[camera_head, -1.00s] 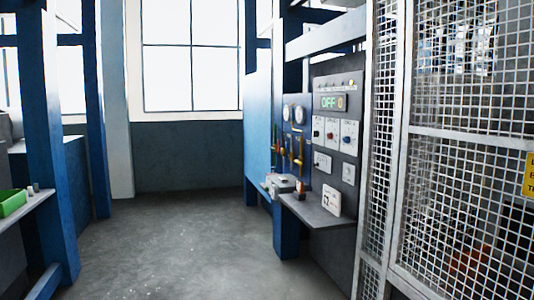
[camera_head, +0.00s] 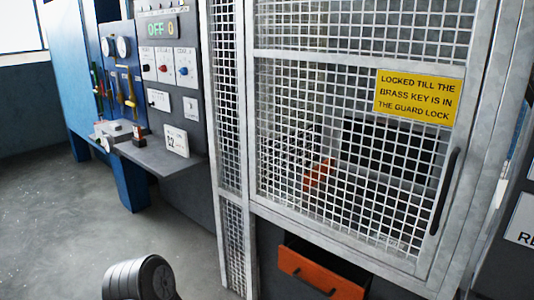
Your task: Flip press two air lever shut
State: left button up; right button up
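A blue panel (camera_head: 118,72) at the left carries two round gauges (camera_head: 123,47) and several slim levers below them. One yellow lever (camera_head: 130,92) hangs under the right gauge, with another yellow handle to its left. Red and green pieces show further left. The levers are small, and I cannot tell which one is press two's air lever or whether any is open or shut. Neither of my grippers is in view.
A grey control panel (camera_head: 165,95) reads OFF above a shelf (camera_head: 165,157) with a white card (camera_head: 176,140). A mesh guard door (camera_head: 300,190) with a yellow sign (camera_head: 418,97) and black handle (camera_head: 445,190) fills the right. An orange-fronted drawer (camera_head: 320,272) sits below. Floor at left is clear.

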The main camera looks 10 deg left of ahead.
aim_at(113, 91)
jog(key=i+j+u, duration=0.25)
jog(key=j+u, duration=0.2)
jog(key=i+j+u, duration=0.3)
jog(key=u, duration=0.15)
jog(key=i+j+u, duration=0.45)
jog(key=i+u, duration=0.25)
jog(key=u, duration=0.2)
jog(key=i+j, duration=0.1)
jog(key=i, duration=0.5)
jog(key=i+j+z, duration=0.1)
jog(key=i, duration=0.45)
jog(key=i+j+z, duration=0.1)
jog(key=i, duration=0.5)
jog(key=i+j+z, duration=0.2)
jog(key=i+z, duration=0.15)
jog(key=i+j+z, duration=0.7)
jog(key=i+j, duration=0.1)
